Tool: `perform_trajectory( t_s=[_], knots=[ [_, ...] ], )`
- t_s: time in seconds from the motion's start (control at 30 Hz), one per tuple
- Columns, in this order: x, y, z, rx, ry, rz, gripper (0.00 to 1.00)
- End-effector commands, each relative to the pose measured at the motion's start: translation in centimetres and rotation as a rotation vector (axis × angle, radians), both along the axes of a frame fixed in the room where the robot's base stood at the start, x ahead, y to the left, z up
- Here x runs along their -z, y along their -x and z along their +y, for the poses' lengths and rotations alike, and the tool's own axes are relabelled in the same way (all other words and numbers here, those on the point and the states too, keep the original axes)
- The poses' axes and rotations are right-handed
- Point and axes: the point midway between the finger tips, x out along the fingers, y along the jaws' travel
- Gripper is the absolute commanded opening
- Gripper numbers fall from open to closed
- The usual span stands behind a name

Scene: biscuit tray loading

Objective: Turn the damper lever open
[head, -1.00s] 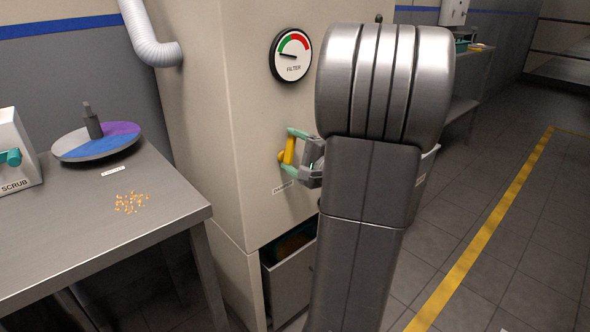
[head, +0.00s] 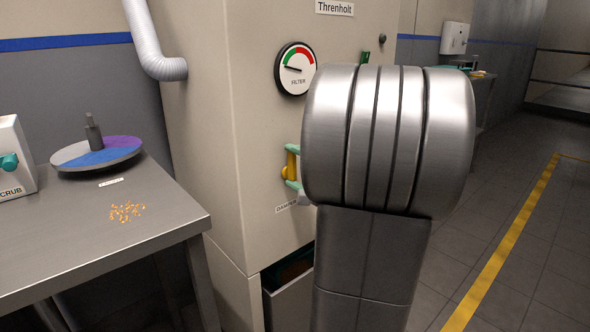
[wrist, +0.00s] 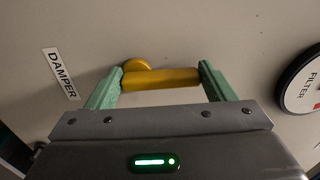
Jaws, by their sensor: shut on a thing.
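The damper lever (head: 291,163) is a yellow bar with a round hub, on the beige cabinet's front below the filter gauge. It stands roughly upright in the head view. In the wrist view the yellow bar (wrist: 165,79) lies across between my green fingers, hub at its upper left. My gripper (wrist: 161,68) is shut on the lever, one finger at each end of the bar. In the head view my arm hides most of the gripper. The DAMPER label (wrist: 61,74) is left of the lever in the wrist view.
The filter gauge (head: 295,69) has its needle toward the left, off the green and red arcs. A partly open drawer (head: 288,300) is low in the cabinet (head: 215,120). A steel table (head: 110,240) with crumbs and a round disc stands left. Floor at right is clear.

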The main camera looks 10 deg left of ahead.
Motion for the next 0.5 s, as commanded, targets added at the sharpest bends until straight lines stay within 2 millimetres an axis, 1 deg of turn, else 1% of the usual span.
perform_trajectory(
  t_s=[0.03, 0.07, 0.1, 0.17, 0.5],
  knots=[
    [0.14, 0.06, 0.01, -0.002, 0.004, -0.001, 0.35],
    [0.14, 0.06, 0.01, -0.002, 0.004, -0.001, 0.8],
    [0.13, 0.05, 0.01, -0.002, 0.004, -0.001, 0.88],
    [0.11, 0.05, 0.01, -0.002, 0.004, 0.0, 0.98],
    [0.01, 0.16, -0.24, 0.0, 0.001, 0.0, 0.98]
  ],
)
